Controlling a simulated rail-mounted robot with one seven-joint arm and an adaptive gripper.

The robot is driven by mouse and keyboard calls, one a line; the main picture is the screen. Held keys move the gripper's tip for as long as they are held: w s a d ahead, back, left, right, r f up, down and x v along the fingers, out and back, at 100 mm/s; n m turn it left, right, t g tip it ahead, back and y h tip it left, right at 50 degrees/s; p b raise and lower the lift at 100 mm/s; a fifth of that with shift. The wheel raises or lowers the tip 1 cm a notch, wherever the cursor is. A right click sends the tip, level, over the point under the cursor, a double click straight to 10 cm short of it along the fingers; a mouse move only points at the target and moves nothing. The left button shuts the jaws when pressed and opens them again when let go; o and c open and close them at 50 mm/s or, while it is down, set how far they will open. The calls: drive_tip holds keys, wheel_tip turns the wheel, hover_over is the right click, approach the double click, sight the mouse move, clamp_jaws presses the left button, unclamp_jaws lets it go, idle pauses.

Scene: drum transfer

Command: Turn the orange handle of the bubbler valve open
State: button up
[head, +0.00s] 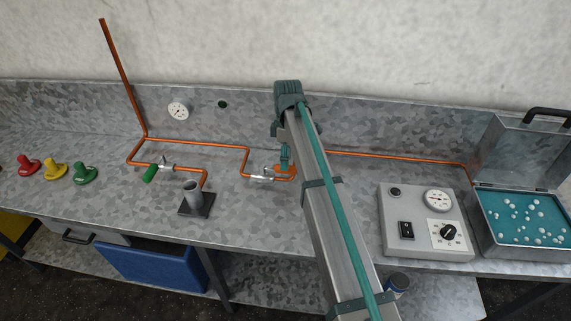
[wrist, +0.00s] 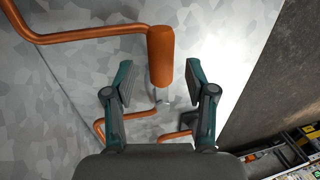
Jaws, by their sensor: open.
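The bubbler valve's silver body (head: 262,178) sits in the copper pipe run at the middle of the bench in the head view. Its orange handle (head: 281,168) is partly hidden by my arm and gripper (head: 286,157). In the wrist view the orange handle (wrist: 160,56) is a thick rounded cylinder between my gripper's fingers (wrist: 160,78). The fingers are open, one on each side, with a visible gap to the handle on both sides. The valve stem below the handle shows only in part.
A copper pipe (head: 400,157) runs right to an open bath (head: 528,217) with white balls. A grey control box (head: 425,222) stands right of my arm. A second valve with a green handle (head: 151,173) and a metal cup (head: 194,192) are on the left.

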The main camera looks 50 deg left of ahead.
wheel_tip(320, 180, up, 9)
drive_tip(key=w+a, duration=0.1)
drive_tip(key=shift+w+a+r, duration=0.15)
drive_tip(key=shift+a+r, duration=0.05)
idle(0.4)
